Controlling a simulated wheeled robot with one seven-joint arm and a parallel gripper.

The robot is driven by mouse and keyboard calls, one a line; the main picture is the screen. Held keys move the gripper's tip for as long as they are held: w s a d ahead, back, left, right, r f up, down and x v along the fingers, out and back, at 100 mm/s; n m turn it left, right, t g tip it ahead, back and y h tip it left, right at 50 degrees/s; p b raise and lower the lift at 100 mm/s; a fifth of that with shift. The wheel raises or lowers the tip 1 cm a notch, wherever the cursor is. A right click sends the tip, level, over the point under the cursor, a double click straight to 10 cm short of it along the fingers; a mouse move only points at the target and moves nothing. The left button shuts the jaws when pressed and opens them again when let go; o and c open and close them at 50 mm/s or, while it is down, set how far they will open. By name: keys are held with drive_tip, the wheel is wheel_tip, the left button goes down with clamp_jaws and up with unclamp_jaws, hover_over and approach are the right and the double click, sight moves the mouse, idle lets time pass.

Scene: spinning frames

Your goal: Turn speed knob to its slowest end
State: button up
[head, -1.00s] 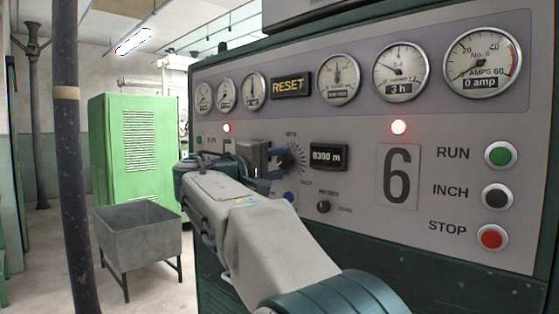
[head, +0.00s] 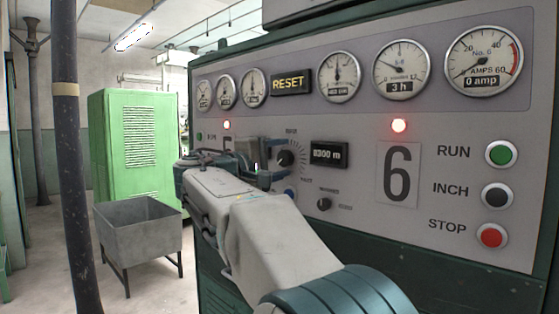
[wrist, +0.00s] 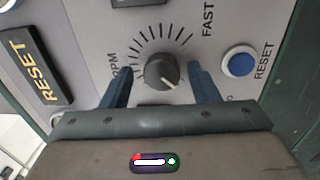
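The speed knob (wrist: 161,72) is a dark round knob on the grey panel, ringed by a fan of tick marks, with "RPM" and "FAST" printed beside it. Its pale pointer line points to the lower right in the wrist view. In the head view the knob (head: 285,158) shows just right of my gripper (head: 268,158). In the wrist view my gripper (wrist: 160,78) is open, with one blue finger on each side of the knob and a visible gap on both sides. I cannot tell whether the fingertips reach the knob's depth.
A blue reset button (wrist: 239,62) sits close to the right finger. A grey bin (head: 138,240) and a pole (head: 75,160) stand left.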

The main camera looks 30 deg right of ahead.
drive_tip(key=shift+f, duration=0.1)
drive_tip(key=shift+s+a+f, duration=0.1)
drive_tip(key=shift+a, duration=0.3)
drive_tip(key=r+b+v, duration=0.1)
drive_tip(key=b+v, duration=0.1)
drive_tip(key=v, duration=1.1)
drive_tip(key=shift+f, duration=0.35)
